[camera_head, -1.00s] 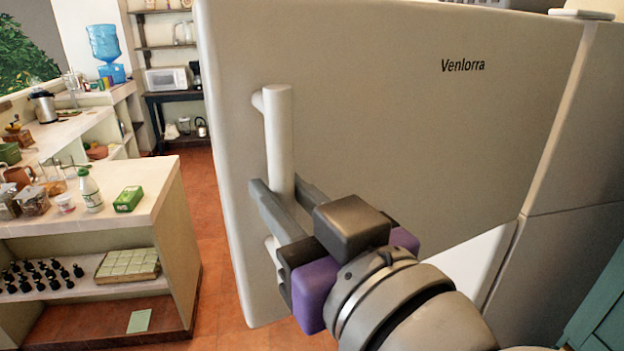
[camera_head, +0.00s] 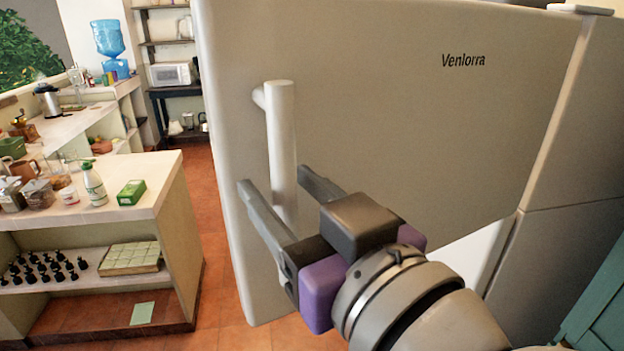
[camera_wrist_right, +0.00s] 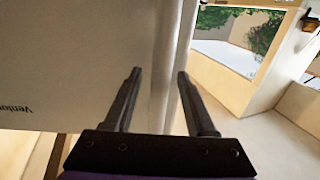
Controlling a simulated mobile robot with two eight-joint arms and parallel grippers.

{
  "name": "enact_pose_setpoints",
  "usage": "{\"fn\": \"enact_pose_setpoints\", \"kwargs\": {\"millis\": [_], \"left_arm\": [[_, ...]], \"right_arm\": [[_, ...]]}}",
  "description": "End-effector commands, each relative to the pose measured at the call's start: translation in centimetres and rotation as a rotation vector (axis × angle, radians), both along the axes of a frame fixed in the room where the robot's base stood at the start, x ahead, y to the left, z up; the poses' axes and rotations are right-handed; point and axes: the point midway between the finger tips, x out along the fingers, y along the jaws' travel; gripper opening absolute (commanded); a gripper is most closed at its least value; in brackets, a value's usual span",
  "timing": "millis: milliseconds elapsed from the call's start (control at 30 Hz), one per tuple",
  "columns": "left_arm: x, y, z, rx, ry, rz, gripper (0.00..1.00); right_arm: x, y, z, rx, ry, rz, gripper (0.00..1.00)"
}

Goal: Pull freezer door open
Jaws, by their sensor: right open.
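The freezer door (camera_head: 390,130) is a large beige-grey panel marked "Venlorra". It stands swung out at an angle from the freezer body (camera_head: 575,150), with a pale gap showing below it. Its upright bar handle (camera_head: 281,135) is near the door's free left edge. My right gripper (camera_head: 278,183) is open, with one finger on each side of the handle's lower part. In the right wrist view, the open fingers (camera_wrist_right: 159,74) straddle the pale bar, and the door fills the left side. I cannot tell whether either finger touches the handle. My left gripper is not in view.
A counter (camera_head: 150,195) with a bottle (camera_head: 93,183), a green box (camera_head: 131,192) and jars stands to the left. A strip of red tile floor (camera_head: 205,210) is clear between it and the door. A green cabinet (camera_head: 595,310) is at the lower right.

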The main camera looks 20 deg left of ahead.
Motion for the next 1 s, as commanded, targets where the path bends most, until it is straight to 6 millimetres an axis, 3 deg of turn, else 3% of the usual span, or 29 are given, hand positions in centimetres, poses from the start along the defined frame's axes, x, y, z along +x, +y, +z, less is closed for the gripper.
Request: {"fn": "enact_pose_setpoints", "kwargs": {"millis": [367,733,1000], "left_arm": [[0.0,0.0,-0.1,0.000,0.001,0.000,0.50],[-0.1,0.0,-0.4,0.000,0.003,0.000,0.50],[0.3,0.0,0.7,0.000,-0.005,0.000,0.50]], "right_arm": [[-0.4,-0.4,0.0,0.001,0.001,0.002,0.57],[-5.5,-5.1,0.1,0.003,0.000,0.009,0.57],[-7.3,-6.9,0.2,0.004,-0.002,0.006,0.57]]}}
